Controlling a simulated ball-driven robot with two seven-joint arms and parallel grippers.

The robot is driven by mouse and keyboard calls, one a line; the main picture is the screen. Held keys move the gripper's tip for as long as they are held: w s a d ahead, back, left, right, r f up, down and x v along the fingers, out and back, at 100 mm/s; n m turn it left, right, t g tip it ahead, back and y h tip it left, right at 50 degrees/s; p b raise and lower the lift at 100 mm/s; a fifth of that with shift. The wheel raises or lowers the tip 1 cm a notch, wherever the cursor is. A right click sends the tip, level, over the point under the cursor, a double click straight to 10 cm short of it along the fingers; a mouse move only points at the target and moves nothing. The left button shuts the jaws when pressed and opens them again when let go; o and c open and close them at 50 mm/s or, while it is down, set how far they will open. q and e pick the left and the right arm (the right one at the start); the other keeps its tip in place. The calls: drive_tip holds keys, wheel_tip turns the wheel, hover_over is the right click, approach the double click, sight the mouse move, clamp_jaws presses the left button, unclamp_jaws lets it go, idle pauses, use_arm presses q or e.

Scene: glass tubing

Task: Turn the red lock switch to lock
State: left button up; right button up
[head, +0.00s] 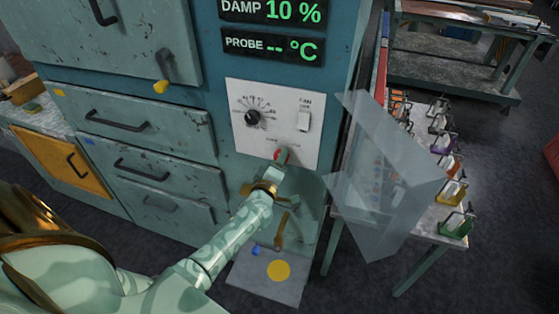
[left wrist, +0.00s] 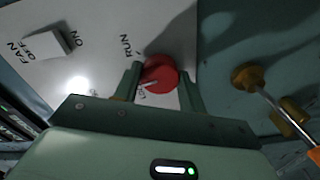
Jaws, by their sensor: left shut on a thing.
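The red lock switch (head: 281,155) is a round red knob low on the white control panel (head: 305,118). In the left wrist view the knob (left wrist: 162,72) sits between the two green fingers of my left gripper (left wrist: 161,88). My left gripper (head: 275,168) is shut on the knob, in front of the panel. A pale mark on the knob faces lower left, near a small label partly hidden by a finger. The RUN label (left wrist: 126,45) lies to the knob's upper left. I cannot tell the exact switch position. My right gripper is not in view.
A black dial (head: 252,117) and a white fan switch (head: 303,121) are on the panel above. A clear shield (head: 385,175) stands to the right, before a bench with several coloured clamps. A brass-coloured handle (head: 281,232) is below the gripper. Cabinet drawers (head: 150,165) are at left.

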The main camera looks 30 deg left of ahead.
use_arm(q)
drive_tip(key=shift+n, duration=3.3)
drive_tip(key=o, duration=1)
drive_tip(key=v, duration=1.6)
drive_tip(key=shift+s, duration=0.2)
drive_tip(key=shift+f, duration=0.1)
